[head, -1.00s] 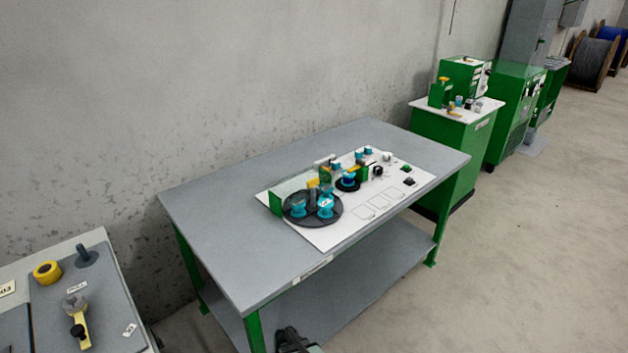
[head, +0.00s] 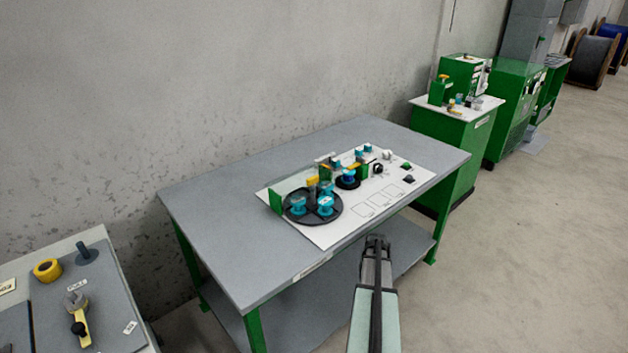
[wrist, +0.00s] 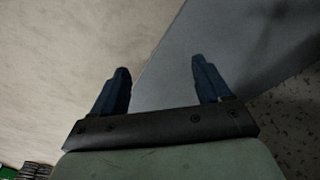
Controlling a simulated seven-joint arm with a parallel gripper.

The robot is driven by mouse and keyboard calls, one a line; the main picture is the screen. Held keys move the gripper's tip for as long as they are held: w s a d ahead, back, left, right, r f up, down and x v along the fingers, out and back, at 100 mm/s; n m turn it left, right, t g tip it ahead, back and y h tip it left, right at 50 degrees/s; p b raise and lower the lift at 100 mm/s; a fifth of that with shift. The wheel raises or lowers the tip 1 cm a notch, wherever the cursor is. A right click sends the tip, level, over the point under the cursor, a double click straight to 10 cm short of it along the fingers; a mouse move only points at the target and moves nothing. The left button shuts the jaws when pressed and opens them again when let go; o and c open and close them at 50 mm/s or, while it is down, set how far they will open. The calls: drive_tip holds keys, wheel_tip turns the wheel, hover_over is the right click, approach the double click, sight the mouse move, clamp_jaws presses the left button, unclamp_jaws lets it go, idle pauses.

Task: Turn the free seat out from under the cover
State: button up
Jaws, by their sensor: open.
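A dark round turntable (head: 313,219) lies on the white board on the grey bench. It carries cyan spools; two stand at its front, the left one (head: 298,206) and the right one (head: 325,206), and another cyan piece (head: 327,188) shows behind them. A clear cover (head: 291,186) with a green end block (head: 275,201) stands at the turntable's back left. I cannot make out which seat is free or how much lies under the cover. My gripper (head: 377,240) is in front of the bench, apart from the turntable. In the wrist view its two fingers (wrist: 160,85) are spread and empty.
The white board (head: 335,232) also bears a smaller dark disc (head: 348,183) with a blue spool, a black knob (head: 377,170) and small blocks. The grey bench top (head: 225,225) is clear at left. A side table (head: 110,300) stands at lower left.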

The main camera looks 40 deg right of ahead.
drive_tip(key=s+d+r+h, duration=0.2)
drive_tip(key=s+d+r, duration=0.25)
drive_tip(key=d, duration=0.35)
drive_tip(key=s+d+r+g+h, duration=0.1)
drive_tip(key=s+d+r, duration=0.3)
drive_tip(key=d+r, duration=0.3)
drive_tip(key=s+d+r+h, duration=0.2)
drive_tip(key=s+d+r, duration=0.25)
drive_tip(key=d, duration=0.45)
drive_tip(key=s+d+r+g+h, duration=0.1)
drive_tip(key=s+d+r, duration=0.5)
drive_tip(key=r, duration=0.2)
wheel_tip(320, 180, up, 24)
drive_tip(key=n+t+y, duration=0.6)
drive_tip(key=n+y, duration=0.2)
drive_tip(key=n, duration=0.2)
hover_over(313, 178)
drive_tip(key=s, duration=0.6)
drive_tip(key=x, duration=1.3)
drive_tip(key=shift+w+d+f, duration=0.15)
